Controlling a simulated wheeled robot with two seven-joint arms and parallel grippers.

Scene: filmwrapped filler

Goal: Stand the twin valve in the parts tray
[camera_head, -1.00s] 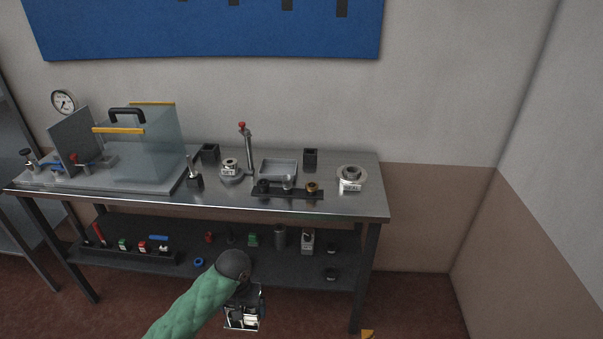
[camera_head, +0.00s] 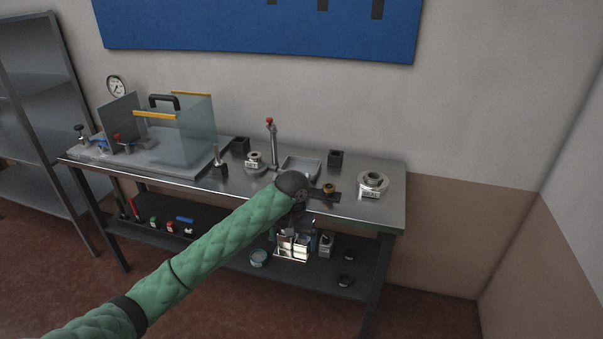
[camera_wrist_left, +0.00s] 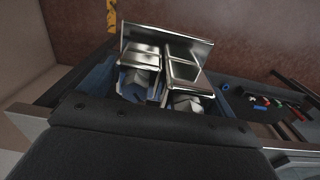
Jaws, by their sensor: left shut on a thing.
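My left gripper (camera_head: 292,240) is in front of the bench, below the top's front edge, and points down. It is shut on a shiny metal thing with paired blocks and blue parts, which I take for the twin valve (camera_head: 291,253). In the left wrist view the valve (camera_wrist_left: 165,70) shows close up between the fingers; where fingers end and valve begins is hard to tell. The parts tray (camera_head: 313,165), a shallow grey rectangular tray, is on the bench top behind my wrist, partly hidden by it. My right gripper is not in view.
Beside the tray stand a red-tipped upright lever (camera_head: 271,143), a dark square block (camera_head: 336,159), a dark strip with a brass fitting (camera_head: 328,189) and a round metal flange (camera_head: 373,184). A clear guard (camera_head: 190,130) is at left. The lower shelf (camera_head: 310,279) holds several parts.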

